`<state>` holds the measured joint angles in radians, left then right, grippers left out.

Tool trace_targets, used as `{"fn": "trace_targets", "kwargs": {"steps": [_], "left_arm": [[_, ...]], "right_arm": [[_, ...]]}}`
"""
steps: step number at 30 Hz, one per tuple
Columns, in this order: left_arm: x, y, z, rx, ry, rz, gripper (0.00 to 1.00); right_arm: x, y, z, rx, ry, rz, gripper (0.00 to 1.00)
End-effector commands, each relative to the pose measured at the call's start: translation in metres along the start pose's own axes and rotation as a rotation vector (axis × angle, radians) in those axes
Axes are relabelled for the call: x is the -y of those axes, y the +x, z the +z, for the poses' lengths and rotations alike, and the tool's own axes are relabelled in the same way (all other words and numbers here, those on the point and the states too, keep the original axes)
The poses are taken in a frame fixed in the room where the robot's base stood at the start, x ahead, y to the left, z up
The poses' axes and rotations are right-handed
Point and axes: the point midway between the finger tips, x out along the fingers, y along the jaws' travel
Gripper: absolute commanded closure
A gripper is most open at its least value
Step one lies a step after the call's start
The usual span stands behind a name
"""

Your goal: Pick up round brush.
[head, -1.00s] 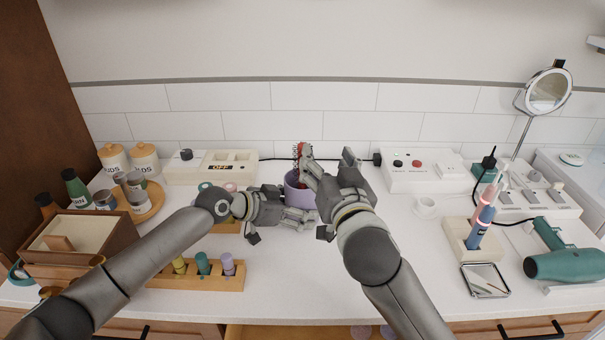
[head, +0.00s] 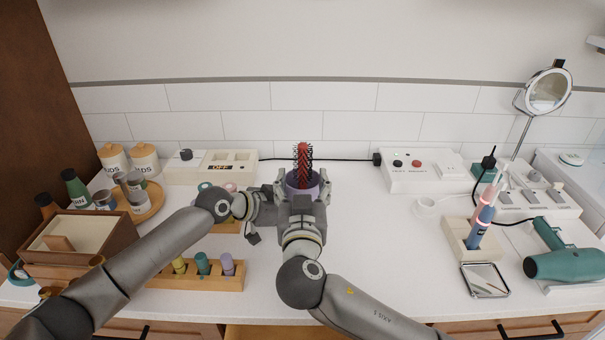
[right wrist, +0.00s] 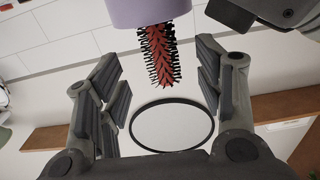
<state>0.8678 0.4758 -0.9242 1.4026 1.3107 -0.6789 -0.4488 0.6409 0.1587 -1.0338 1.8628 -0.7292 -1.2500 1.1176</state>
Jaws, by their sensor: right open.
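The round brush (head: 303,160) has a red core and black bristles. It stands bristles up in a purple cup (head: 304,192) at the middle of the counter. In the right wrist view, which looks upside down, the brush (right wrist: 160,55) points downward out of the cup (right wrist: 150,10). My right gripper (head: 302,190) is open, with a finger on either side of the cup and brush. Whether a finger touches the cup is unclear. My left gripper (head: 262,214) is just left of the cup, partly hidden behind the right one, so its fingers do not show clearly.
A wooden rack with several coloured pegs (head: 203,266) lies front left, near a brown box (head: 80,238). A white switch box (head: 415,172) stands right of the cup. A toothbrush holder (head: 470,240) and green hairdryer (head: 565,263) are further right.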

Motion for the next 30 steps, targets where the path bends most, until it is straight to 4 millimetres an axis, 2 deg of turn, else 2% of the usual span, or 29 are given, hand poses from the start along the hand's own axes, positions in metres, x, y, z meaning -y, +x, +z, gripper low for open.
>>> {"fn": "trace_targets", "kwargs": {"steps": [12,21,23,30], "left_arm": [[0.000,0.000,0.001,0.002,0.001,-0.001,0.37],[0.001,0.000,0.001,0.002,0.001,-0.001,0.37],[0.001,0.000,0.001,0.002,0.001,-0.001,0.37],[0.001,0.000,0.001,0.003,0.001,-0.001,0.37]], "right_arm": [[0.000,0.055,0.000,0.000,-0.001,0.001,0.39],[0.000,0.060,0.000,0.001,0.001,0.000,0.39],[0.000,0.060,0.000,0.001,0.001,0.000,0.44],[0.000,0.060,0.000,0.001,0.001,0.000,0.75]]}}
